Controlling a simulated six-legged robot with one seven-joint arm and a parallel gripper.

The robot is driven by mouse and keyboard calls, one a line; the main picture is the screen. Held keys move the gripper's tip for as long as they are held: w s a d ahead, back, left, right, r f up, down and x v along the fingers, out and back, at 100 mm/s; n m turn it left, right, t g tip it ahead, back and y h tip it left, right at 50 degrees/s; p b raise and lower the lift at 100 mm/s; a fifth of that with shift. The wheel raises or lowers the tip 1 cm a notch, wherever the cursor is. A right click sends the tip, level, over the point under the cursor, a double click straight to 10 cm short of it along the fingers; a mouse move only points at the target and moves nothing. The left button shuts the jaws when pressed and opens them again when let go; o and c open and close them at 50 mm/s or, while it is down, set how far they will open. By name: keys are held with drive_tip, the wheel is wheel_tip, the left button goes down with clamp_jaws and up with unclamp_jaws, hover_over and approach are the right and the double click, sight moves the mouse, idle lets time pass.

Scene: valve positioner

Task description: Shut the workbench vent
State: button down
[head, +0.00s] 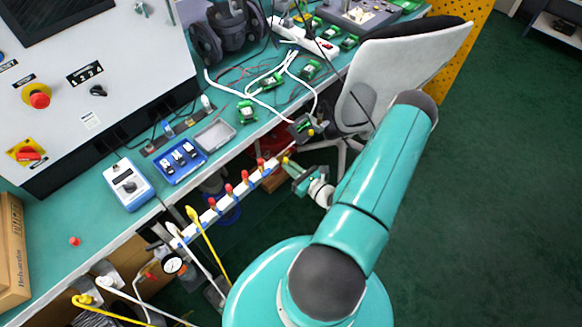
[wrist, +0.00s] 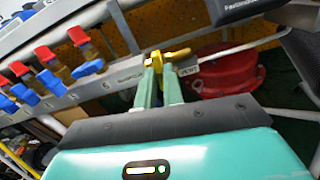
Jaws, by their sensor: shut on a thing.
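The workbench vent is a small yellow valve handle (wrist: 172,56) at the end of a pale manifold rail (wrist: 122,74), next to a small label that seems to read VENT. My gripper (wrist: 158,72) is shut on this handle, with its two green fingers close together around the handle's left part. The rest of the handle sticks out to the right of the fingers. In the head view my gripper (head: 290,166) is at the right end of the rail, under the bench edge. The handle is tiny and partly hidden there.
Several red-handled valves (head: 230,189) line the rail left of my gripper. A red round object (wrist: 228,76) lies beyond, at right in the wrist view. The bench (head: 58,266) is above the rail. A grey chair (head: 400,75) stands close to my arm. Green floor at right is clear.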

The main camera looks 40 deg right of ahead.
drive_tip(key=shift+n, duration=0.6)
drive_tip(key=c, duration=1.5)
unclamp_jaws()
drive_tip(key=shift+s, duration=0.15)
drive_tip(key=s, duration=1.3)
drive_tip(key=shift+s+d, duration=0.2)
drive_tip(key=shift+s, duration=0.05)
